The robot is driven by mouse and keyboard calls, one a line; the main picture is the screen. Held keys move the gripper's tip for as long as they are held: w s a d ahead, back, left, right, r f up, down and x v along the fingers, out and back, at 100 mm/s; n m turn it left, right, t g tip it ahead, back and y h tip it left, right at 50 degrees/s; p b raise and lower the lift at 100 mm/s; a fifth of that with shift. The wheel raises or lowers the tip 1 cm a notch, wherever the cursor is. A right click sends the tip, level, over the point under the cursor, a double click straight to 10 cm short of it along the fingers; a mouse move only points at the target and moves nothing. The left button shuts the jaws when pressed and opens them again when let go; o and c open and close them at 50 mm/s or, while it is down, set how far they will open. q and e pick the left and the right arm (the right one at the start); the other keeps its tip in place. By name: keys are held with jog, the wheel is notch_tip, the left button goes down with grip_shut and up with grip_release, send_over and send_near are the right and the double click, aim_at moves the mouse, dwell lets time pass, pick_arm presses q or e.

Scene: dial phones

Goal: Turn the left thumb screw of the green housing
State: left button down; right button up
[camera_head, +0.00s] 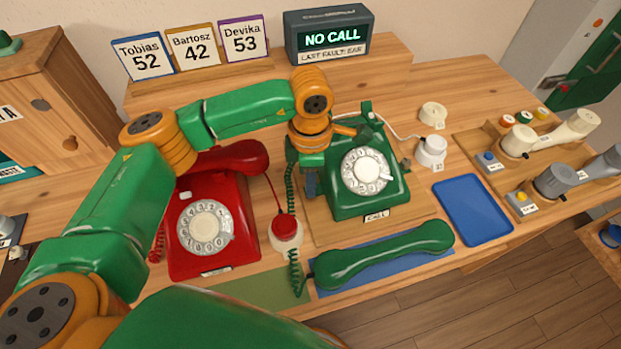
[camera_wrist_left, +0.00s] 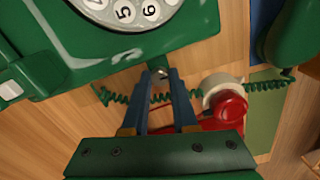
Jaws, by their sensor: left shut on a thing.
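The green housing (camera_head: 369,178) is a green dial phone body standing on a wooden board. In the left wrist view the housing (camera_wrist_left: 75,50) fills the upper left. My left gripper (camera_head: 312,188) points down at the left side of the housing. In the left wrist view its two blue-grey fingers (camera_wrist_left: 160,84) converge on a small metallic thumb screw (camera_wrist_left: 160,72) at the housing's lower edge. The gripper is shut on this screw, which is mostly covered by the fingertips. In the head view the screw is hidden by the gripper. My right gripper is not in view.
The green handset (camera_head: 385,252) lies on a blue mat in front. A red phone (camera_head: 203,225) stands left, under my arm. A red button on a white base (camera_head: 286,232) and a green coiled cord are close to the gripper. A blue tray (camera_head: 472,210) is empty at right.

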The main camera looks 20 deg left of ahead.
pick_arm(q)
jog(key=shift+r, duration=0.1)
jog(key=c, duration=1)
grip_release()
jog(key=shift+o, duration=0.2)
notch_tip(320, 180, up, 7)
jog(key=shift+b, duration=0.4)
